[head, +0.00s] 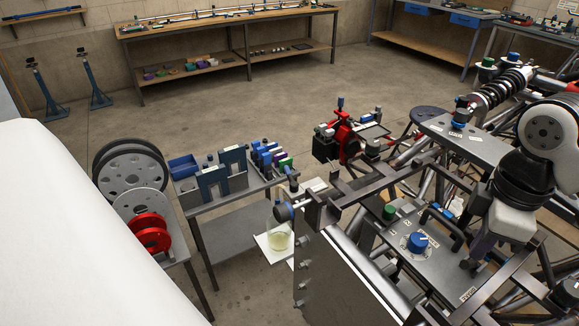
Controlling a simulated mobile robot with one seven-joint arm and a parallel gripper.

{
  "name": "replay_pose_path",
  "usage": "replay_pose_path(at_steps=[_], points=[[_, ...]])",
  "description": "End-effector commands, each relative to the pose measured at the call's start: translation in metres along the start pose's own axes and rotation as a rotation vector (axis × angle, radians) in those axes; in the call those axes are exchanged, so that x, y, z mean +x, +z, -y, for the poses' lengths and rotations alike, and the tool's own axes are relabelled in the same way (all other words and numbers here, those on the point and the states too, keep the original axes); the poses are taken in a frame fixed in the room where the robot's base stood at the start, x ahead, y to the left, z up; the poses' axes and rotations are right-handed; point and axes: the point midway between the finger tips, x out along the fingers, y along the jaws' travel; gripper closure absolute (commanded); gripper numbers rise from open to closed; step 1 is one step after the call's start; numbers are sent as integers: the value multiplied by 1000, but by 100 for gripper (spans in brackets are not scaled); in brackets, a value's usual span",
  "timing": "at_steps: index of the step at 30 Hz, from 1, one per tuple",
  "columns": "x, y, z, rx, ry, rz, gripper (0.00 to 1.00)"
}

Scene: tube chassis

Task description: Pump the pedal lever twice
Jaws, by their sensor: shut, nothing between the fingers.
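My gripper (470,263) points down at the right, low over the grey panel (390,252) set in the tube chassis. It is shut and empty, to the right of the panel's round blue knob (418,241). I cannot tell whether its tips touch the panel. I cannot pick out the pedal lever with certainty; my arm and the frame tubes hide parts of the chassis around the gripper. A small blue handle (438,212) and a green cap (389,211) stand at the panel's far edge.
Dark frame tubes surround the panel closely. A second grey plate (470,142) lies beyond it, beside a coil spring (505,85). A red device (344,134) stands behind the chassis. A bench with blue holders (210,183) is at left. The middle floor is clear.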

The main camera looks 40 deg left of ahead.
Motion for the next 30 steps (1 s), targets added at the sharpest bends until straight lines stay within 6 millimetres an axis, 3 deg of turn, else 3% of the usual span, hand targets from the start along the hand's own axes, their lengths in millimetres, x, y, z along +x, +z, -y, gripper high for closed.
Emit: replay_pose_path(at_steps=[14,30], points=[[-1,0,0,0,0,0,100],[-47,0,0,0,0,0,100]])
